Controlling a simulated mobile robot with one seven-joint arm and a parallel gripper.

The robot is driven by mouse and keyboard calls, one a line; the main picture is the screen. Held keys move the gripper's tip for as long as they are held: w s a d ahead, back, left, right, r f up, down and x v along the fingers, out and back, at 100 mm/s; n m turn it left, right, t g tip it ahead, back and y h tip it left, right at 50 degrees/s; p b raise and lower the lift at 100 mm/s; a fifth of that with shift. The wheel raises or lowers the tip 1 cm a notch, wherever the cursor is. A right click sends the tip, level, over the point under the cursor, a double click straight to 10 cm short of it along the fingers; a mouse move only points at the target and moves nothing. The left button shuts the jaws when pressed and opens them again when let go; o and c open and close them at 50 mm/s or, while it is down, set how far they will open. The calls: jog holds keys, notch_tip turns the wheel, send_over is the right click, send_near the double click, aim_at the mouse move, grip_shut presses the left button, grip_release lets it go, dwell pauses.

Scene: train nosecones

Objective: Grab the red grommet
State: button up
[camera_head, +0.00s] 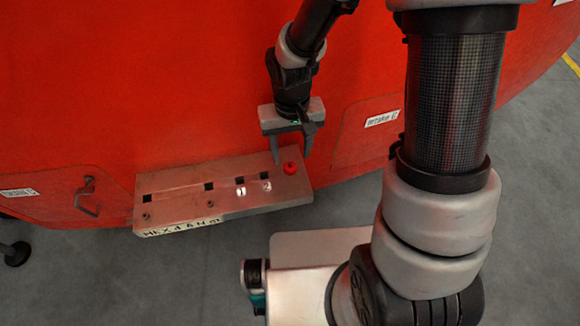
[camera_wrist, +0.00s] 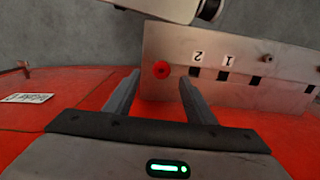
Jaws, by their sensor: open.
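The red grommet (camera_head: 290,168) sits at the right end of the metal plate (camera_head: 225,192) in the head view. In the wrist view the red grommet (camera_wrist: 161,69) shows on the plate (camera_wrist: 215,38), beyond the fingertips and between their lines. My gripper (camera_head: 291,160) is open and empty, with its fingers pointing down close to the grommet. It also shows in the wrist view (camera_wrist: 158,80), fingers spread apart. I cannot tell exactly how far the fingertips are from the grommet.
The plate has several dark square holes, labels "1" (camera_head: 241,191) and "2" (camera_head: 266,187), and bolts. It is fixed against the large red nosecone (camera_head: 150,80). A metal handle (camera_head: 85,196) sticks out on the left.

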aim_at(290, 167)
notch_tip(290, 167, down, 5)
jog(key=shift+a+f, duration=0.1)
jog(key=c, duration=1.1)
